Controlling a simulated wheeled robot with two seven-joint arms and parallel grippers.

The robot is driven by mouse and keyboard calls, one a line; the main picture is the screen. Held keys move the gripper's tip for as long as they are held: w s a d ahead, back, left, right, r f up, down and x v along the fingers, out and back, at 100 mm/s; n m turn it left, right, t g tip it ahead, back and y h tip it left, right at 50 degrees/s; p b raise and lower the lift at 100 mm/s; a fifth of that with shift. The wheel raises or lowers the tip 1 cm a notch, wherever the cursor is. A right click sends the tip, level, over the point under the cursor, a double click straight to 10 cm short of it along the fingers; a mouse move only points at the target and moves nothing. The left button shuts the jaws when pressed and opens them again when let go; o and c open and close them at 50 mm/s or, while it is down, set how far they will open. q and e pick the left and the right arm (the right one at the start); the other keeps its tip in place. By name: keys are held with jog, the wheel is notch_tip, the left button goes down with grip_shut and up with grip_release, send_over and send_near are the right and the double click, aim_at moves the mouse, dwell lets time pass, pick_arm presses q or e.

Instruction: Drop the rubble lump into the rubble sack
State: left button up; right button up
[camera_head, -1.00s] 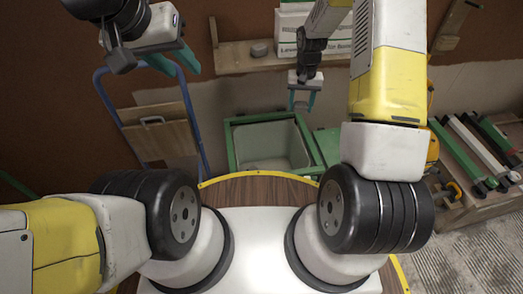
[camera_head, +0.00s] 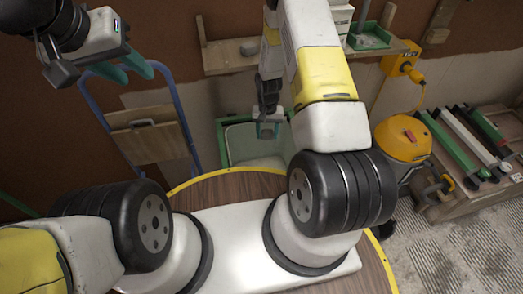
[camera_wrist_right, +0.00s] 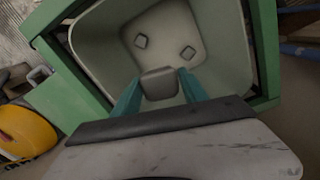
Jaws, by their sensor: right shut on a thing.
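My right gripper (camera_head: 268,130) is shut on a small grey lump, the rubble lump (camera_wrist_right: 160,83), held between its teal fingertips. The rubble sack, a pale open-topped liner in a green frame, shows below it in the head view (camera_head: 240,146) and fills the upper part of the right wrist view (camera_wrist_right: 100,48). In the wrist view the lump is over the sack's opening; its height above the floor is hard to tell. My left gripper (camera_head: 125,72) is at the upper left, its teal fingers apart with nothing between them.
A wooden shelf (camera_head: 225,60) on the back wall holds another grey lump (camera_head: 249,48) and a green tray (camera_head: 368,40). A blue-framed cart (camera_head: 184,110) stands left of the sack. A yellow vacuum (camera_head: 402,140) and a low bench with long tools (camera_head: 470,150) are at the right.

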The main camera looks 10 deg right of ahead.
jog(key=shift+f, duration=0.4)
jog(key=o, duration=1.6)
notch_tip(320, 180, up, 8)
jog(key=shift+f, duration=0.1)
jog(key=shift+s, duration=0.1)
